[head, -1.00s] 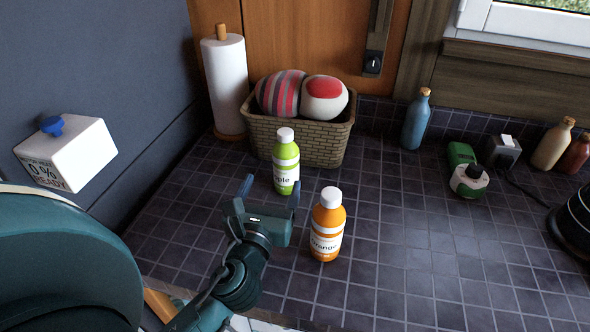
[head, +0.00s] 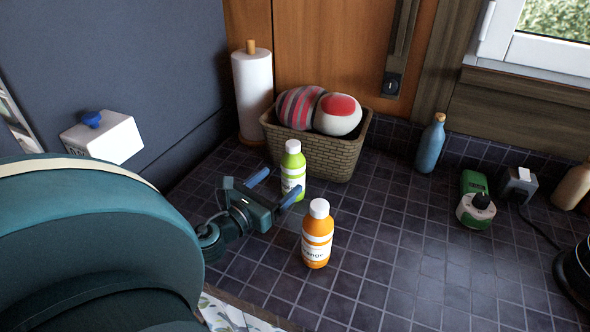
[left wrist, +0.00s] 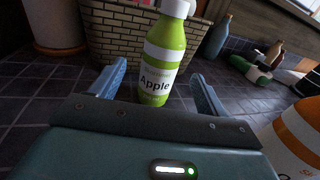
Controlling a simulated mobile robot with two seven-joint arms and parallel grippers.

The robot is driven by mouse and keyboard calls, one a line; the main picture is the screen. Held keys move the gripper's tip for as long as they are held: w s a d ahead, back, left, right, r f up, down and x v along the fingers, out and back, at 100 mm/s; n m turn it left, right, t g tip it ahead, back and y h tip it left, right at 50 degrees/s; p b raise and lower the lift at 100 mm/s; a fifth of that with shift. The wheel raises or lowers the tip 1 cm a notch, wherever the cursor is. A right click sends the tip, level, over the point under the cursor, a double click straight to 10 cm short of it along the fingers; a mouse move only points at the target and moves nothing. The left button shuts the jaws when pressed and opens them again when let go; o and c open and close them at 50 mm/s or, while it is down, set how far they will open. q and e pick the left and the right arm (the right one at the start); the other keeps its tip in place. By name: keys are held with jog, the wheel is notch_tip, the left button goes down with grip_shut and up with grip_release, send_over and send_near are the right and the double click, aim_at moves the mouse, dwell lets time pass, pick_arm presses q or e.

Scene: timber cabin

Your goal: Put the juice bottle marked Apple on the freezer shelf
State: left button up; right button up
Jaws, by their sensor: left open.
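The green juice bottle with a white cap (head: 293,172) stands upright on the dark tiled counter, in front of the wicker basket. In the left wrist view its label reads Apple (left wrist: 158,75). My left gripper (head: 275,186) is open, low over the counter. Its two blue fingers point at the Apple bottle, one on either side of its line, and the bottle stands just ahead of the fingertips. The orange juice bottle (head: 317,236) stands upright to the right of my left gripper; it also shows at the right edge of the wrist view (left wrist: 296,135). The freezer shelf is not in view.
A paper towel roll (head: 252,95) stands at the back left. A blue bottle (head: 430,145), a green device (head: 475,200) and a grey charger (head: 517,185) are at the right.

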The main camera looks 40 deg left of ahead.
aim_at(298, 168)
pick_arm(q)
jog(key=shift+w+a+f+p, duration=0.1)
jog(key=shift+w+p, duration=0.35)
jog(key=shift+w, duration=1.55)
jog(key=shift+w+a+p, duration=0.1)
jog(key=shift+w+p, duration=0.3)
jog(key=shift+w, duration=1.55)
jog(key=shift+c, duration=0.2)
jog(key=c, duration=1.3)
